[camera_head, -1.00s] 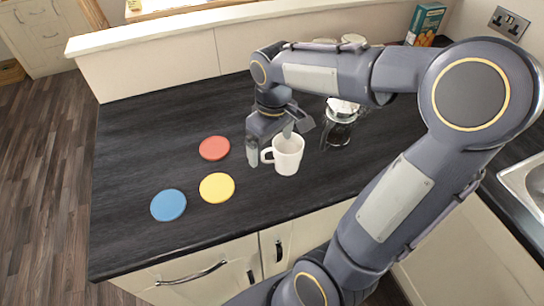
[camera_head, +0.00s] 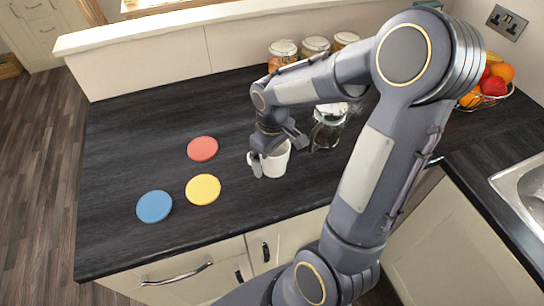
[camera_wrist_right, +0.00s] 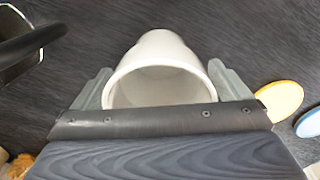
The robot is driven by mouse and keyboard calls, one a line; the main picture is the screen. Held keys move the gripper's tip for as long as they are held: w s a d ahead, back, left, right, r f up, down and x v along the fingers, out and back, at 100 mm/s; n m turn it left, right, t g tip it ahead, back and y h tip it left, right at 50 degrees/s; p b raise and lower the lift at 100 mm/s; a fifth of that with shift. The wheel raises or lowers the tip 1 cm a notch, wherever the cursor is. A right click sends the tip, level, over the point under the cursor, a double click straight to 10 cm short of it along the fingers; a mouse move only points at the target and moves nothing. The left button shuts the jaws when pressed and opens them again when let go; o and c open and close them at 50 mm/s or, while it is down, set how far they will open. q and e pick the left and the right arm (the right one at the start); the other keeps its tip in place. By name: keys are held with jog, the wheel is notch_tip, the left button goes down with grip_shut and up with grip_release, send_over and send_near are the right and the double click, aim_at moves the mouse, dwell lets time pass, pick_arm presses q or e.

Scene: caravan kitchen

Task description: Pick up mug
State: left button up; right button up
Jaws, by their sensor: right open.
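A white mug (camera_head: 275,162) stands upright on the dark worktop, with its handle on the left side in the head view. My right gripper (camera_head: 268,160) is over the mug, its fingers reaching down beside it. In the right wrist view the mug (camera_wrist_right: 160,78) lies between the two open fingers of my right gripper (camera_wrist_right: 162,90), with a small gap showing on each side. The near part of the mug's rim is hidden by the gripper body. My left gripper is not in view.
A red coaster (camera_head: 202,149), a yellow coaster (camera_head: 203,189) and a blue coaster (camera_head: 154,206) lie left of the mug. A glass coffee pot (camera_head: 328,128) stands close on its right. Jars (camera_head: 283,50) and a fruit bowl (camera_head: 490,92) are behind.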

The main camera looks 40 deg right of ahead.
jog(key=c, duration=1.2)
jog(key=shift+c, duration=0.3)
jog(key=shift+r, duration=0.2)
